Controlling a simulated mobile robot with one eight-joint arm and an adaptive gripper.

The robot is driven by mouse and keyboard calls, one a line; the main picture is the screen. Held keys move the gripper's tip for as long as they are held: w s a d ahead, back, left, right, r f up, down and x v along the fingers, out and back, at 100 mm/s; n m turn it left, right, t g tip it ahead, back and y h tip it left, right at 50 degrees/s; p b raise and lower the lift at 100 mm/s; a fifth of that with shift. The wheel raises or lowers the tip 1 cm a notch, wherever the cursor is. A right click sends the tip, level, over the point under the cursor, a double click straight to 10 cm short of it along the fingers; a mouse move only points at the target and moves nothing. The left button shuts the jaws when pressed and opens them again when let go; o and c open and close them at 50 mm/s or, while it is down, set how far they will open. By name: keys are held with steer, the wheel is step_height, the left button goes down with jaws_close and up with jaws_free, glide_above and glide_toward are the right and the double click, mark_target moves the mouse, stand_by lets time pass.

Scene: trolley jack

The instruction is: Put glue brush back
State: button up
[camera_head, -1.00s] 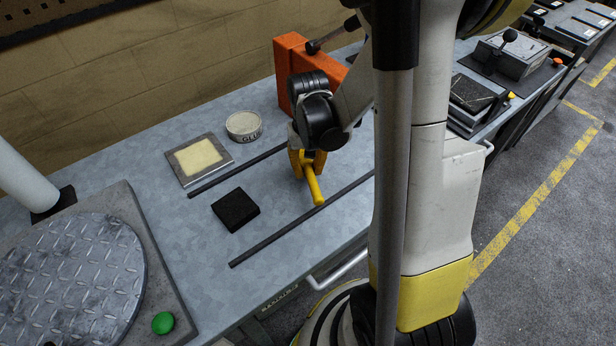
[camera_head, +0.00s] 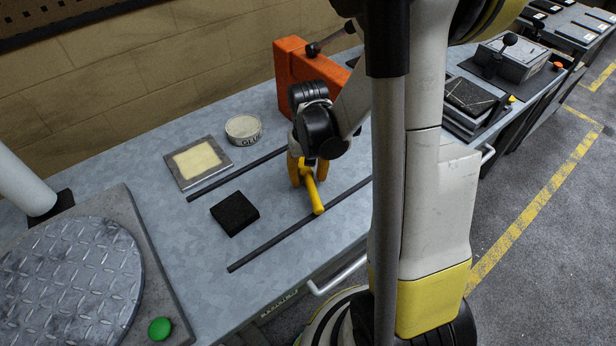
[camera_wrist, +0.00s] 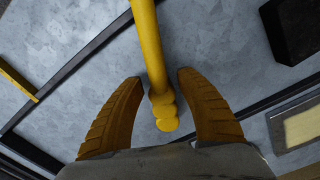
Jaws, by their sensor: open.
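The yellow stick-shaped thing (camera_head: 313,192), which I take to be the glue brush, is at my gripper above the bench, its free end pointing towards the bench's front edge. My gripper (camera_head: 304,178) has ochre fingers standing apart. In the wrist view the yellow brush handle (camera_wrist: 150,45) runs between the open fingers (camera_wrist: 160,79), its knobbed end close to the palm, with gaps on both sides. I cannot tell whether it touches the bench. A round pale tin marked GLUE (camera_head: 243,130) stands further back on the bench.
A black block (camera_head: 235,211) and a framed cream pad (camera_head: 198,161) lie left of my gripper. Two dark rails (camera_head: 300,222) run along the grey bench. An orange case (camera_head: 292,75) stands behind my gripper. A round tread plate (camera_head: 75,275) fills the left.

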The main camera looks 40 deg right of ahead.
mark_target(308, 177)
step_height(308, 177, up, 11)
steer(key=p, duration=0.4)
steer(key=s+a+r+n+t, duration=0.2)
steer(key=s+a+r+t, duration=0.1)
steer(key=a+r, duration=0.3)
steer(key=s+a+r+n+t, duration=0.2)
steer(key=s+a+r+t, duration=0.2)
steer(key=a+r, duration=0.3)
steer(key=shift+s+p, duration=0.25)
steer(key=shift+p, duration=0.05)
